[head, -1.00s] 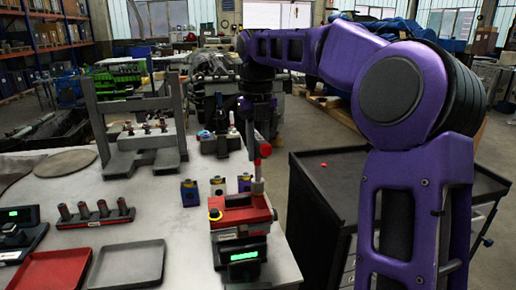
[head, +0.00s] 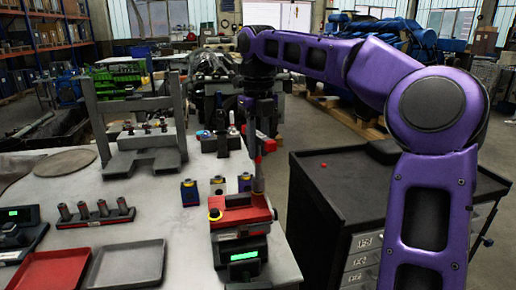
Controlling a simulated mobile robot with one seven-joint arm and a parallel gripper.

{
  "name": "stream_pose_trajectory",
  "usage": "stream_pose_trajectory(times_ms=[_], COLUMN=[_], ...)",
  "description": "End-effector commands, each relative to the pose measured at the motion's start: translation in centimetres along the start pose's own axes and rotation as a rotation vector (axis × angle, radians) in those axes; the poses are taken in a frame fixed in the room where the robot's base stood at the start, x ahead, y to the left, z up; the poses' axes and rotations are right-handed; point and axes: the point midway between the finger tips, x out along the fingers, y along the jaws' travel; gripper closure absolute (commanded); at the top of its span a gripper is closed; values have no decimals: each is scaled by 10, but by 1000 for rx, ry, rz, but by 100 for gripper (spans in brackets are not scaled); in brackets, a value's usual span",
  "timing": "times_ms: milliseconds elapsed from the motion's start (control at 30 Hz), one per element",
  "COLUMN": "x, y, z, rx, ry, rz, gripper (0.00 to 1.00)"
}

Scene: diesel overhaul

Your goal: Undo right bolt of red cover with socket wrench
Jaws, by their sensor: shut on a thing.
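The red cover (head: 240,216) sits on a dark unit with a green display (head: 244,256) at the table's front right corner. My gripper (head: 257,128) points down above the cover and is shut on the wrench. The right bolt is hidden under the wrench, and the fingertips are hard to make out.
Small blue and yellow blocks (head: 190,193) stand behind the cover. A grey press frame (head: 145,150), a rack of dark cylinders (head: 96,218), a red tray (head: 52,271) and a grey tray (head: 128,263) are to the left. A dark tool cabinet (head: 345,200) stands right.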

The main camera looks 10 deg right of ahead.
Motion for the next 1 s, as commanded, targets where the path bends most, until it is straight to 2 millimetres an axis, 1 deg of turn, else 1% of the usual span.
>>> stream_pose_trajectory(times_ms=[100,267,1000], x=[-10,-10,-11], y=[0,0,0], z=[0,0,0], rx=[0,37,737], ry=[-2,-1,-4], rz=[1,-2,-2], gripper=[100,100,100])
